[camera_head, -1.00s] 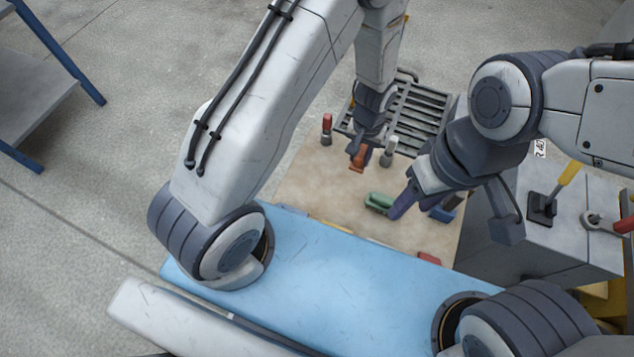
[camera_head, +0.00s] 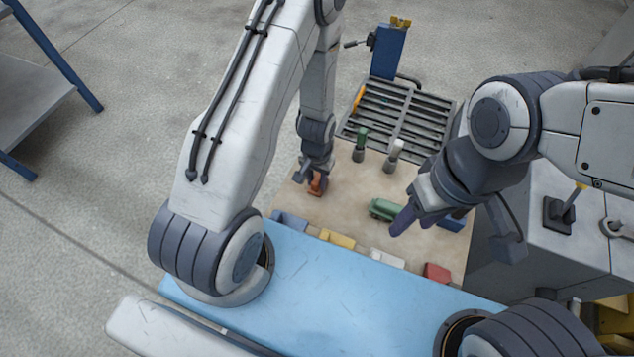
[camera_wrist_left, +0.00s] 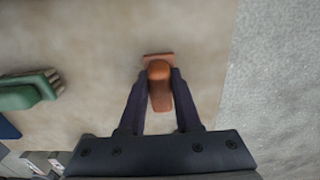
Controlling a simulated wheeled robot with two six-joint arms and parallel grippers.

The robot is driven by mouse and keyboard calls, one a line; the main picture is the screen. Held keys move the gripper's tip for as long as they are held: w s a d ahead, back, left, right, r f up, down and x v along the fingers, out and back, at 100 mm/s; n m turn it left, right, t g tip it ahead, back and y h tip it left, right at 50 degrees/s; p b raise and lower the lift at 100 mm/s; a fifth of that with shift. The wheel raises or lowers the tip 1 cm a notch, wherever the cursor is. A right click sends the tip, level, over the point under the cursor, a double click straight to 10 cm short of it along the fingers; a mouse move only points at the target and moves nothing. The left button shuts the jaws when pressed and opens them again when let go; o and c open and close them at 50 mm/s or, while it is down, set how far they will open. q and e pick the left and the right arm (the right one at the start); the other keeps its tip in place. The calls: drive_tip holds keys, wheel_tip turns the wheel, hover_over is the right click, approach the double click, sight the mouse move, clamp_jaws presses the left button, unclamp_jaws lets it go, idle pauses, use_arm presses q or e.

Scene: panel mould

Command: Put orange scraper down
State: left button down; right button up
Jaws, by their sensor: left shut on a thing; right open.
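My left gripper (camera_head: 318,184) is shut on the orange scraper (camera_head: 316,186) over the left part of the beige worktop (camera_head: 350,180). In the left wrist view the scraper (camera_wrist_left: 159,86) sits between the two dark fingers (camera_wrist_left: 157,95), its flat wide end pointing away. I cannot tell whether the scraper touches the worktop. My right gripper (camera_head: 402,218) is open, near a green brush (camera_head: 384,209) on the worktop. The brush also shows at the left of the left wrist view (camera_wrist_left: 28,92).
Behind the worktop is a slatted grey rack (camera_head: 400,110). A green-handled tool (camera_head: 361,140) and a white-handled one (camera_head: 395,150) stand before it. Blue, yellow, white and red (camera_head: 437,273) bins line the near edge. Worktop between scraper and brush is clear.

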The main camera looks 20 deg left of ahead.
use_arm(q)
drive_tip(key=shift+f, duration=0.2)
drive_tip(key=c, duration=0.6)
unclamp_jaws()
